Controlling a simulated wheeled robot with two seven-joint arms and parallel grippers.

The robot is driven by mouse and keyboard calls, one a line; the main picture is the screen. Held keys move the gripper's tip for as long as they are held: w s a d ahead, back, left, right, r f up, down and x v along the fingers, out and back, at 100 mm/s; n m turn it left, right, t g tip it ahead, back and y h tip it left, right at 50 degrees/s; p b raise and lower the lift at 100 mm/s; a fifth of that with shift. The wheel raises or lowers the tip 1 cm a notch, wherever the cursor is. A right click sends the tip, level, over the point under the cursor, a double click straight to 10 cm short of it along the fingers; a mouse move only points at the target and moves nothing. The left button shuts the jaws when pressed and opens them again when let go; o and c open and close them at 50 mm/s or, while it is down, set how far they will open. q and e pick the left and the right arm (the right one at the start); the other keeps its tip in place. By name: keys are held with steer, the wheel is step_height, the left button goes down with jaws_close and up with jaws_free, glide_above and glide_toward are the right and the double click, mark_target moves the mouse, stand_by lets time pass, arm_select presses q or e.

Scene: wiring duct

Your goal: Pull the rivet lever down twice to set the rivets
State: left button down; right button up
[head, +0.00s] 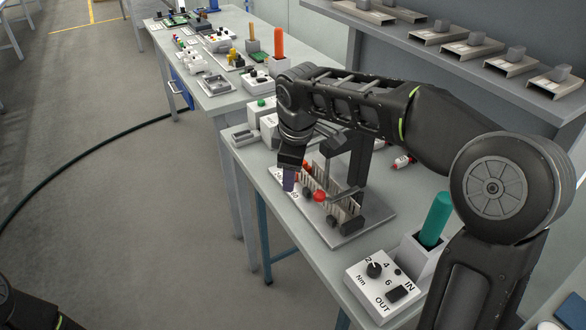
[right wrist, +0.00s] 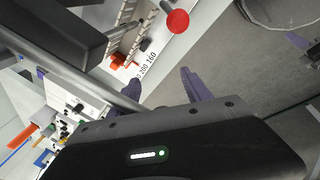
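The duct fixture (head: 345,232) is a grey base plate on the near bench with a slotted duct piece, a dark post (head: 361,165) and a red ball knob (head: 319,196) on a thin rod. My right gripper (head: 289,180) is beside the fixture's left edge, pointing down. In the right wrist view its purple fingers (right wrist: 135,90) are spread apart. My left gripper is out of view.
A white control box (head: 384,284) and a green-handled tool (head: 437,218) stand at the bench's near end. Another bench (head: 228,98) with parts and an orange-handled tool (head: 277,45) lies beyond. A shelf with metal brackets (head: 470,47) is at right. Floor at left is open.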

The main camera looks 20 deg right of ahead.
steer(key=v, duration=0.7)
steer(key=shift+r, duration=0.15)
steer(key=shift+w+r, duration=0.1)
step_height(320, 180, up, 9)
steer(key=s+d+p, duration=0.2)
steer(key=p, duration=0.4)
steer(key=shift+s+f, duration=0.2)
steer(key=shift+s, duration=0.05)
steer(key=shift+d, duration=0.15)
stand_by(0.5)
stand_by(0.3)
